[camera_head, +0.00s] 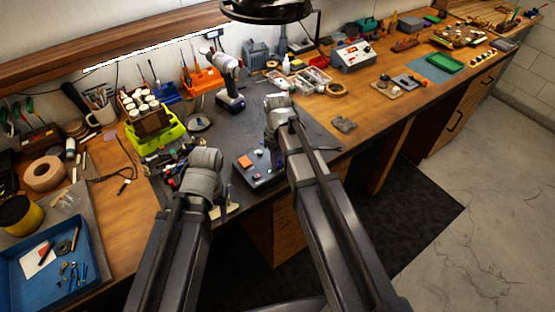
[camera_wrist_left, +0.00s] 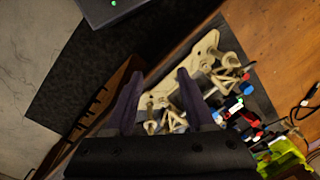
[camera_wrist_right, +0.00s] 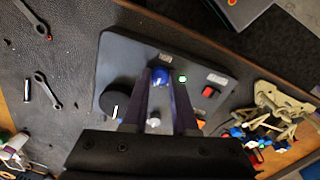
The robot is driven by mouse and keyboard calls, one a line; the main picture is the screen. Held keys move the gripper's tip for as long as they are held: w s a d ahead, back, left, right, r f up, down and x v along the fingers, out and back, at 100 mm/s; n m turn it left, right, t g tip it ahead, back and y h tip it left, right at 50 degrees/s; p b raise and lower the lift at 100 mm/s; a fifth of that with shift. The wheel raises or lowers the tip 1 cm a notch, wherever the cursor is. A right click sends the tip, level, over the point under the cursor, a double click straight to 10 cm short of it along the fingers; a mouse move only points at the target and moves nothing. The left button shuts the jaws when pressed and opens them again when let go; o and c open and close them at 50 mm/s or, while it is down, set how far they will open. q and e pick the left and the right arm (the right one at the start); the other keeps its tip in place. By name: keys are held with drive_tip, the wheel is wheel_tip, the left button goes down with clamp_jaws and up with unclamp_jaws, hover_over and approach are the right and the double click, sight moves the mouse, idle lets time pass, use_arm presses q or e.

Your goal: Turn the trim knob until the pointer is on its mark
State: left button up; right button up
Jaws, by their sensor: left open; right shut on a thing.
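A dark grey control box (camera_wrist_right: 130,55) lies on the bench mat, and it also shows in the head view (camera_head: 262,182). My right gripper (camera_wrist_right: 160,84) is shut on a blue knob (camera_wrist_right: 161,75) near the box's edge. The fingers cover most of this knob, and I cannot make out its pointer or mark. A large black knob (camera_wrist_right: 117,103) with a white line sits on the same box, left of the fingers. A green light (camera_wrist_right: 183,78) and a red switch (camera_wrist_right: 209,91) are to the right. My left gripper (camera_wrist_left: 156,80) is open and empty above a cream-coloured part.
Wrenches (camera_wrist_right: 47,90) lie on the dark mat beside the box. A cordless drill (camera_head: 230,95) and a yellow-green crate (camera_head: 160,143) stand behind. A blue tray (camera_head: 30,270) is at the left.

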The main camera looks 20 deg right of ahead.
drive_tip(key=shift+m, duration=0.3)
clamp_jaws()
drive_tip(key=m, duration=0.3)
drive_tip(key=shift+m, duration=2)
drive_tip(key=o, duration=0.9)
unclamp_jaws()
drive_tip(key=shift+r, duration=0.1)
